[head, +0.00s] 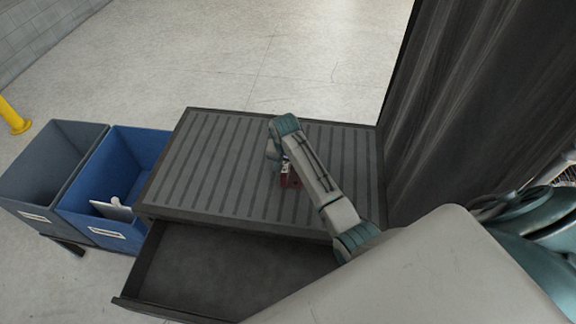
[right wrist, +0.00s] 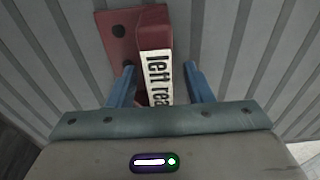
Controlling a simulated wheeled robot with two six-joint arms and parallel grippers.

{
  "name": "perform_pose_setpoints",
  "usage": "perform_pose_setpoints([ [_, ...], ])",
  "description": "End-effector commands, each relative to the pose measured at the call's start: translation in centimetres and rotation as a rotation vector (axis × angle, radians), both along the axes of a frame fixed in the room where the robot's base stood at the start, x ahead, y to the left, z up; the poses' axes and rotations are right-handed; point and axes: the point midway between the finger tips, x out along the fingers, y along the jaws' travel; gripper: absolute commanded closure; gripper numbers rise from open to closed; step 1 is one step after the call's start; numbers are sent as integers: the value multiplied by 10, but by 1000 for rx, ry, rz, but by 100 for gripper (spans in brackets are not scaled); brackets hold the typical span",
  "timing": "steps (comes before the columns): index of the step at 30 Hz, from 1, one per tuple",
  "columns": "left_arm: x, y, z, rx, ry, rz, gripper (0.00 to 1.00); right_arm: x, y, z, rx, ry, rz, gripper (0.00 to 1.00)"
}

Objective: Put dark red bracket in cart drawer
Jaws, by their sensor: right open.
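The dark red bracket (right wrist: 120,37) lies on the ribbed cart top and carries a white label with black letters reading "left rea", partly cut off. In the head view the bracket (head: 293,181) shows small beside my right gripper (head: 284,170). In the right wrist view my right gripper (right wrist: 158,80) is open, with its two blue fingers on either side of the bracket's labelled upright part. I cannot tell whether they touch it. The cart drawer (head: 225,268) is pulled out below the cart top and looks empty where it shows; my arm hides its right part. My left gripper is not in view.
The ribbed cart top (head: 200,160) is otherwise clear. A blue bin (head: 125,165) with a pale object in it and a grey bin (head: 55,160) stand to the left. A dark curtain-like panel (head: 470,90) rises at the right. A yellow post (head: 14,118) is far left.

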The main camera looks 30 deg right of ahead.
Motion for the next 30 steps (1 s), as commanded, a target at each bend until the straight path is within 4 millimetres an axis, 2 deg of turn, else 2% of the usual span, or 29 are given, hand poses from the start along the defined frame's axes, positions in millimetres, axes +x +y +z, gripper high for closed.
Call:
perform_pose_setpoints([
  [5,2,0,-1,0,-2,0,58,0,0,0,0,0,0,54],
  [12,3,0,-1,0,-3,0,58,0,0,0,-1,-1,0,100],
  [23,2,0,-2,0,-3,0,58,1,0,2,0,-4,0,100],
  [30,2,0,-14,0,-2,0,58,2,0,16,-1,-7,0,100],
])
